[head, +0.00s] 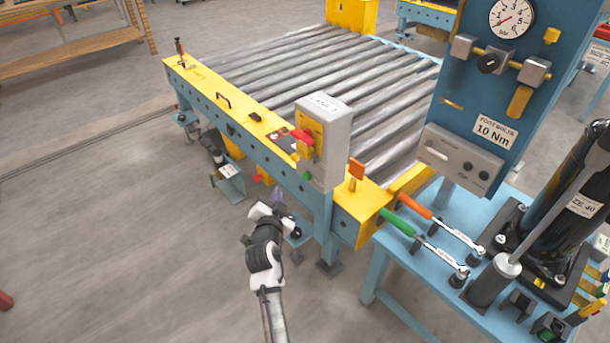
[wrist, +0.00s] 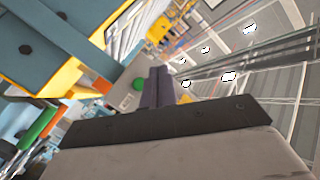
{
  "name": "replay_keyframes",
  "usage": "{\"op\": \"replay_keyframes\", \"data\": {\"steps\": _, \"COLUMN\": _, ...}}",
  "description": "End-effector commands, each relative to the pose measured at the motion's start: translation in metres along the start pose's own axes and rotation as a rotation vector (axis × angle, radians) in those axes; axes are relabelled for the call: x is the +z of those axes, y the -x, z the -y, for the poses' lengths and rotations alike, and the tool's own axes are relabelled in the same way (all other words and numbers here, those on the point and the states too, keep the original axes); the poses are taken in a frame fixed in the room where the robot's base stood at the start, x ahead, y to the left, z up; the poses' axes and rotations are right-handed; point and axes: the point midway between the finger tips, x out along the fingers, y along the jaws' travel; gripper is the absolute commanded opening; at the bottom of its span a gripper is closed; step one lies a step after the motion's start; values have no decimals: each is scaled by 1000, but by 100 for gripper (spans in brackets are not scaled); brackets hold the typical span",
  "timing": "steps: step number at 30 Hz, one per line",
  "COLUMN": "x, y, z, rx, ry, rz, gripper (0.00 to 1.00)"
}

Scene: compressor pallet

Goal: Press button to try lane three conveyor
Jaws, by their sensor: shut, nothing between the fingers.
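The grey control box labelled LANE 3 (head: 333,142) stands on the front rail of the roller conveyor (head: 290,82). Its left-facing side carries a red and yellow switch (head: 303,143) with a small green button (head: 307,175) below it. My gripper (head: 278,196) is low and to the left of the box, shut and empty, apart from the button. In the wrist view the shut fingers (wrist: 158,88) point toward the box (wrist: 127,95); the green button (wrist: 138,84) shows just left of them. The gap to the button is hard to judge.
A blue bench (head: 400,250) at right holds a green-handled wrench (head: 397,223), an orange-handled wrench (head: 414,205) and a black cylinder (head: 565,200). An orange tab (head: 356,169) stands beside the box. Open floor (head: 120,240) lies at left.

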Motion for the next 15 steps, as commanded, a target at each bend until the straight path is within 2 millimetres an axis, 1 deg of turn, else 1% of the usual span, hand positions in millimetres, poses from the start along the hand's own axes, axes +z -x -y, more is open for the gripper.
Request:
{"op": "replay_keyframes", "data": {"steps": 1, "x": -9, "y": -5, "z": -2, "rx": 4, "ry": -1, "rz": -2, "gripper": 0}}
{"op": "replay_keyframes", "data": {"steps": 6, "x": -22, "y": -22, "z": -14, "rx": 4, "ry": -1, "rz": -1, "gripper": 0}}
{"op": "replay_keyframes", "data": {"steps": 10, "x": -28, "y": -34, "z": -24, "rx": 2, "ry": -1, "rz": -2, "gripper": 0}}
{"op": "replay_keyframes", "data": {"steps": 15, "x": -34, "y": -44, "z": -32, "rx": 2, "ry": -1, "rz": -1, "gripper": 0}}
